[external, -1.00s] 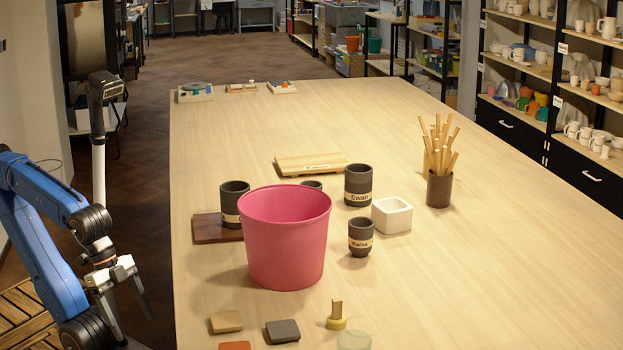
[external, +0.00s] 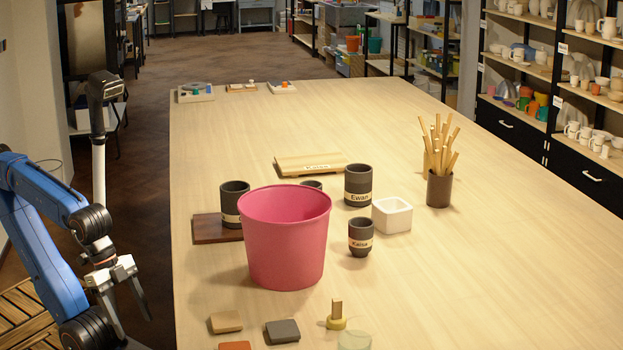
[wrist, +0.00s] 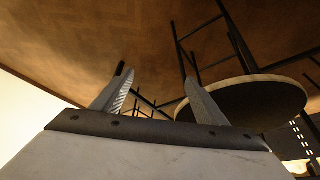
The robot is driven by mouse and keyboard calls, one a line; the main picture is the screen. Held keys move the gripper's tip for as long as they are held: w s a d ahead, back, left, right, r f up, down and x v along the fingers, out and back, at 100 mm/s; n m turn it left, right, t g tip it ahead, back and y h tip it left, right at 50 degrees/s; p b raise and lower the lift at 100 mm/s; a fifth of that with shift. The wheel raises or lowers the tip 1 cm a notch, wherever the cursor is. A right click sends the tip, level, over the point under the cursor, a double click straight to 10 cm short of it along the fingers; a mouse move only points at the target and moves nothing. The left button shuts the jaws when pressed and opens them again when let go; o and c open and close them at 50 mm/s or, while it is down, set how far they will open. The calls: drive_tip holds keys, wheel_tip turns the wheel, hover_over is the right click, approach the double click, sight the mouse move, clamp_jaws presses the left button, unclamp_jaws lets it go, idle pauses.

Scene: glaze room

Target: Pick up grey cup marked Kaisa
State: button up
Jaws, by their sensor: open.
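The grey cup marked Kaisa (external: 360,238) stands upright on the table, right of the pink bucket (external: 285,245) and in front of a white square pot (external: 391,215). A taller grey cup labelled Ewan (external: 358,186) stands behind it. Another dark cup (external: 234,203) is behind the bucket on the left, its label mostly hidden. A further dark cup (external: 311,185) shows only its rim behind the bucket. My gripper (external: 134,312) is open and empty, off the table's left side and well away from the cups. In the wrist view my open fingers (wrist: 160,95) point at the floor and a round stool.
A board labelled Karen (external: 310,163) lies behind the cups. A brown pot of wooden sticks (external: 439,188) stands right. Small tiles (external: 282,331) and a wooden-handled stamp (external: 336,316) lie in front of the bucket. The table's right side (external: 500,270) is clear.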

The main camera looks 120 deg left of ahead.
wheel_tip(320, 180, up, 36)
drive_tip(key=w+a+r+n+g, duration=0.1)
drive_tip(key=w+a+r, duration=0.15)
drive_tip(key=w, duration=0.35)
drive_tip(key=w+a+r+n, duration=0.2)
drive_tip(key=w+r, duration=0.1)
drive_tip(key=w, duration=0.4)
drive_tip(key=n+g+y, duration=0.1)
drive_tip(key=n+g, duration=0.2)
drive_tip(key=n, duration=0.5)
hover_over(361, 239)
drive_tip(key=s+a, duration=0.2)
wheel_tip(361, 239, down, 6)
drive_tip(key=shift+w+a+f, duration=0.1)
drive_tip(key=shift+w+f, duration=0.1)
drive_tip(key=shift+f, duration=2.95)
drive_tip(key=shift+w+a+f, duration=0.1)
drive_tip(key=shift+w+f, duration=0.05)
drive_tip(key=shift+f, duration=2.95)
drive_tip(key=c, duration=1.2)
